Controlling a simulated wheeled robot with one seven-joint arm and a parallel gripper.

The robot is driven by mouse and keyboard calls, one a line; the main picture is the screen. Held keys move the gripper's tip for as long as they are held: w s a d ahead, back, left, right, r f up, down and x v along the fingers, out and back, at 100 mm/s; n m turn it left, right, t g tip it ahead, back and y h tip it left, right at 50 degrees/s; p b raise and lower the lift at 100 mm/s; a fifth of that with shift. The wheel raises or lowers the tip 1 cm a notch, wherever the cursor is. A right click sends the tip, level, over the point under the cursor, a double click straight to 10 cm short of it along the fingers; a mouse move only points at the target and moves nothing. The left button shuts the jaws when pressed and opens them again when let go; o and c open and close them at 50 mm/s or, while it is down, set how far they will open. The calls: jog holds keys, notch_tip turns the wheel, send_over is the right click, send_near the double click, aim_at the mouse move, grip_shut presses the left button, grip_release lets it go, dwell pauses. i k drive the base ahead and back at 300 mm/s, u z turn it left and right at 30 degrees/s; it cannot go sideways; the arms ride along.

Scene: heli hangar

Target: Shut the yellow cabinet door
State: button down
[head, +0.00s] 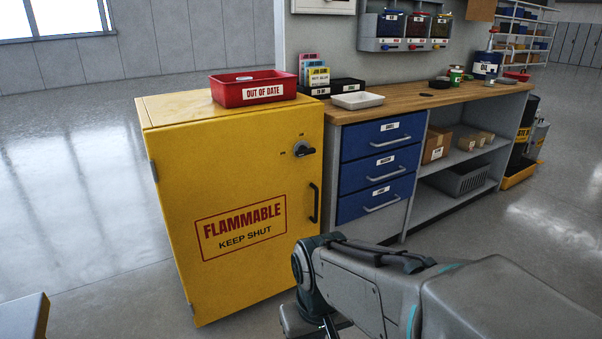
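The yellow cabinet (165,106) stands left of the workbench. Its door (230,180) faces me, marked "FLAMMABLE KEEP SHUT", with a hinge on the left edge. A black handle (314,203) and a dark rotary latch (304,149) are on its right side. The door looks flush or almost flush with the cabinet; I see no clear gap, but its lower right is hidden behind my arm. My arm crosses the lower right, in front of the cabinet and drawers. Only a grey part near my gripper (300,322) shows at the bottom edge; its fingers are not visible.
A red "OUT OF DATE" bin (253,88) sits on the cabinet. The wooden workbench (440,97) adjoins on the right, with blue drawers (380,160) and open shelves below. A grey-and-yellow corner (22,318) shows at bottom left. Floor left of the cabinet is clear.

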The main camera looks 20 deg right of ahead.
aim_at(236, 197)
jog(key=k, duration=1.1)
jog(key=z, duration=0.65)
jog(key=i, duration=2.1)
jog(key=u, duration=0.45)
